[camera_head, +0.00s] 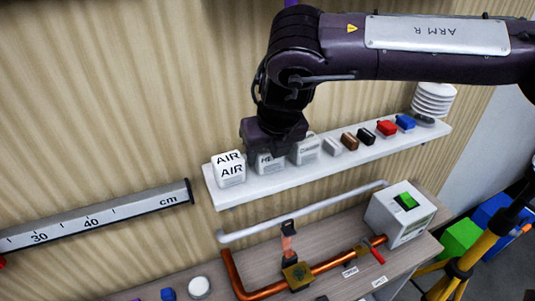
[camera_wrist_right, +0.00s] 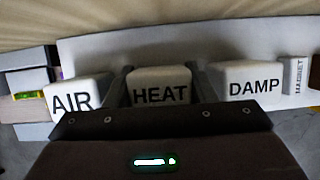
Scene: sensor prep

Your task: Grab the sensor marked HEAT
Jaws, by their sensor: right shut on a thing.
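The white sensor marked HEAT (camera_wrist_right: 160,94) sits between the AIR and DAMP blocks in the right wrist view. In the head view it shows partly under my gripper, with only part of its label visible (camera_head: 268,162). It appears to stand on the white wall shelf (camera_head: 235,199). My right gripper (camera_head: 274,145) reaches down from above and is shut on the HEAT sensor, one finger on each side of it in the wrist view. The sensor marked AIR (camera_head: 229,168) is just left and the one marked DAMP (camera_head: 306,150) just right. My left gripper is not in view.
A ruler (camera_head: 95,217) is on the wall.

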